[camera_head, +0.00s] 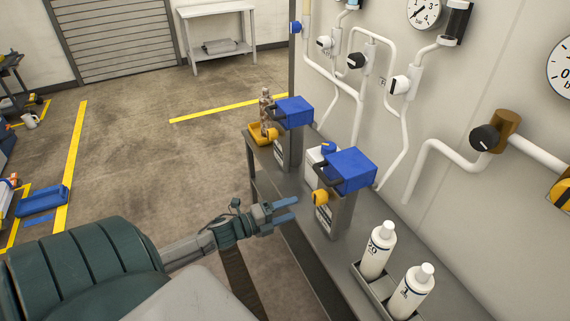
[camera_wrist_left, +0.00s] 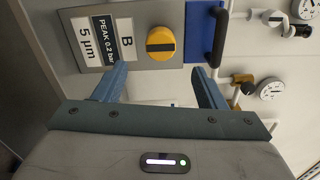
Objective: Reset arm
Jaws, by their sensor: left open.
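My left gripper (camera_head: 284,210) is open and empty, with blue fingers, at the left edge of the grey bench in the head view. It is just left of the nearer grey housing (camera_head: 338,214), which has a blue top (camera_head: 350,170) and a yellow knob (camera_head: 320,197). In the left wrist view the open fingers (camera_wrist_left: 155,85) point at this housing, with its yellow knob (camera_wrist_left: 160,44) and a label reading "B", "PEAK 0.2 bar" and "5 µm". I cannot tell whether a finger touches the housing. My right gripper is not in view.
A second blue-topped housing (camera_head: 294,111) stands farther back, beside a yellow tray (camera_head: 262,135) with a small figure (camera_head: 266,108). Two white bottles (camera_head: 378,250) (camera_head: 412,291) stand in a rack at the near end. White pipes and gauges (camera_head: 425,11) line the wall.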

